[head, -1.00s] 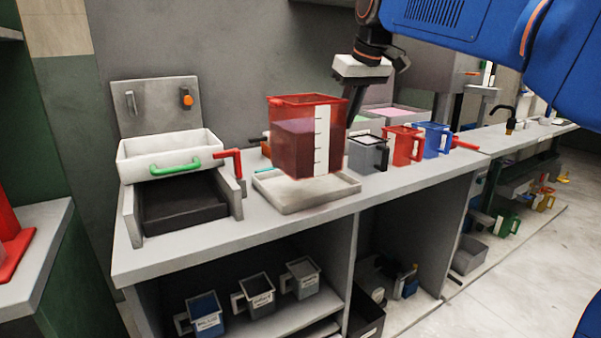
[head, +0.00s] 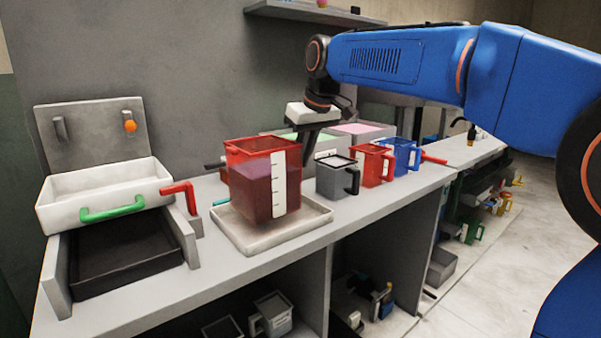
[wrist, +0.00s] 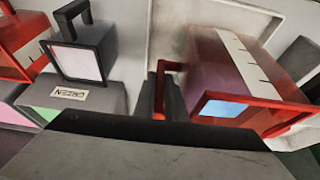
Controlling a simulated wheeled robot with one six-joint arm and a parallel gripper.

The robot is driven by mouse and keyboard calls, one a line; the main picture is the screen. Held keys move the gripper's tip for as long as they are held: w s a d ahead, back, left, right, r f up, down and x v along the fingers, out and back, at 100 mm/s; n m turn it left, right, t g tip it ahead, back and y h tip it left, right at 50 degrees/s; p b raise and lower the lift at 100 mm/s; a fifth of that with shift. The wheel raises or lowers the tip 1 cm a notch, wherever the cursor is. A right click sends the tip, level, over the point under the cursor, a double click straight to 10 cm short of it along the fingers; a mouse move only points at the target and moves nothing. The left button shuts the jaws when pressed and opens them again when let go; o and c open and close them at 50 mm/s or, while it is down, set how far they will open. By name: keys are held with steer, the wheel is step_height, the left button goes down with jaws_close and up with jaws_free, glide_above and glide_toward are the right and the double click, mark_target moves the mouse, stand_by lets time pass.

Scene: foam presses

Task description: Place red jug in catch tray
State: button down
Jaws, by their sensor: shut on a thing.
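The red jug (head: 262,185) is see-through, with a white marked strip and dark liquid inside. It is upright over the catch tray (head: 316,211), a shallow pale tray on the counter. I cannot tell whether its base touches the tray. My gripper (head: 307,150) is behind and to the right of the jug, its fingertips partly hidden. In the wrist view my gripper (wrist: 163,95) is shut on the handle of the red jug (wrist: 220,65), and the catch tray (wrist: 165,25) shows beyond.
A grey jug (head: 338,177), a smaller red jug (head: 372,165) and a blue jug (head: 406,157) stand close on the right. On the left are a white basin (head: 105,192) with a green handle and a red lever (head: 183,190). The counter front edge (head: 250,268) is near.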

steer(key=shift+f, duration=1.8)
steer(key=c, duration=1.8)
jaws_free()
steer(key=shift+f, duration=0.1)
steer(key=v, duration=1.2)
